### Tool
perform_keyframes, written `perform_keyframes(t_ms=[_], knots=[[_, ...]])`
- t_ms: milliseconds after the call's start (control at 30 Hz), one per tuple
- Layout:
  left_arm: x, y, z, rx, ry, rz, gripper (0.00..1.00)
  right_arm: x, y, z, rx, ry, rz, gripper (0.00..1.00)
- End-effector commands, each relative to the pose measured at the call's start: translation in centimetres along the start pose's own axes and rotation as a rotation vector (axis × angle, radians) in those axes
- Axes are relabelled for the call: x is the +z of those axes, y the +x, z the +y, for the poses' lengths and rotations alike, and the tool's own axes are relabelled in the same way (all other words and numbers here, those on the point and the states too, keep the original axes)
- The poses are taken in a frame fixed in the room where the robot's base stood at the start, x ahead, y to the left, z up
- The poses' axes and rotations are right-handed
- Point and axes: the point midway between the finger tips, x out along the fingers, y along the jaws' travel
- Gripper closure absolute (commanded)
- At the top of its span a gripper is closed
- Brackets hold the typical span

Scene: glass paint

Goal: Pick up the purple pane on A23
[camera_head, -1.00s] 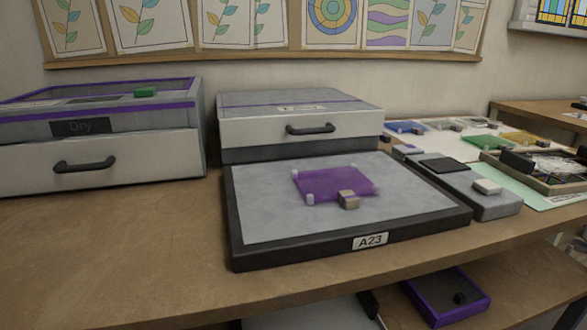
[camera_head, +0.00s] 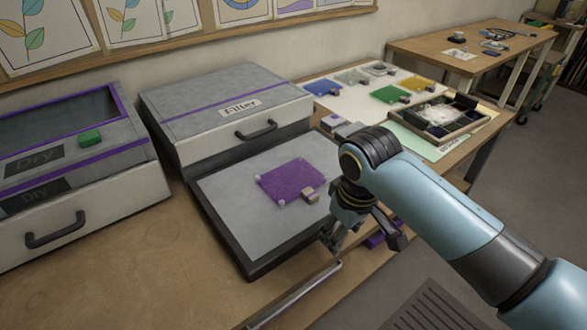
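The purple pane (camera_head: 292,180) lies flat on the grey top of a dark-rimmed board (camera_head: 228,188), with small clear pieces at its corners. A small tan block (camera_head: 309,195) sits at its near right edge. My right gripper (camera_head: 364,243) hangs just right of and nearer than the pane, by the board's near right corner. Its fingers look spread apart with nothing between them, and it is clear of the pane. The A23 label cannot be seen now. My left gripper is not in view.
A case with a handle (camera_head: 228,112) stands behind the board. A "Dry" case (camera_head: 75,170) with a green block (camera_head: 90,137) stands at left. Coloured panes and an open box (camera_head: 434,116) lie beyond my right arm. The tabletop front left is bare.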

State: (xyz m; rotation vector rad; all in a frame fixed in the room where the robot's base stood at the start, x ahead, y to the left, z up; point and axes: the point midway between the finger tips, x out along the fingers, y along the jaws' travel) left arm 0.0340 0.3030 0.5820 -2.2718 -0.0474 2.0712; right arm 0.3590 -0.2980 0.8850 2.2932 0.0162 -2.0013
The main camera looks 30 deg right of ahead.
Motion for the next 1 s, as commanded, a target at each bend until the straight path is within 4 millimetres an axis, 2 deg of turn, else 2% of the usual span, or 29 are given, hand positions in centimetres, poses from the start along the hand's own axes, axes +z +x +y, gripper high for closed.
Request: perform_keyframes(t_ms=[33, 300, 400, 500, 567, 800, 1000], knots=[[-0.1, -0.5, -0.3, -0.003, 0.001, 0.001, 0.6, -1.6, -0.9, 0.5, -0.002, 0.0, -0.007, 0.48], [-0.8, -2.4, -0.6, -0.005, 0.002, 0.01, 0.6, -8.8, -5.7, 2.4, -0.038, -0.002, -0.084, 0.48], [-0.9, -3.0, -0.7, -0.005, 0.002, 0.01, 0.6, -11.0, -7.7, 3.0, -0.052, -0.003, -0.109, 0.48], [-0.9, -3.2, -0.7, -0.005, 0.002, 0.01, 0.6, -12.1, -8.6, 3.3, -0.063, -0.004, -0.128, 0.48], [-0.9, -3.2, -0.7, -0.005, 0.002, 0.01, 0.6, -12.2, -8.2, 3.4, -0.066, -0.005, -0.134, 0.48], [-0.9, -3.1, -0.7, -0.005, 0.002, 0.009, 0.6, -11.8, -4.3, 3.0, -0.068, -0.004, -0.136, 0.48], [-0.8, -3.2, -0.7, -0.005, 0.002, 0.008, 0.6, -11.6, -2.7, 2.7, -0.067, -0.005, -0.135, 0.48]])
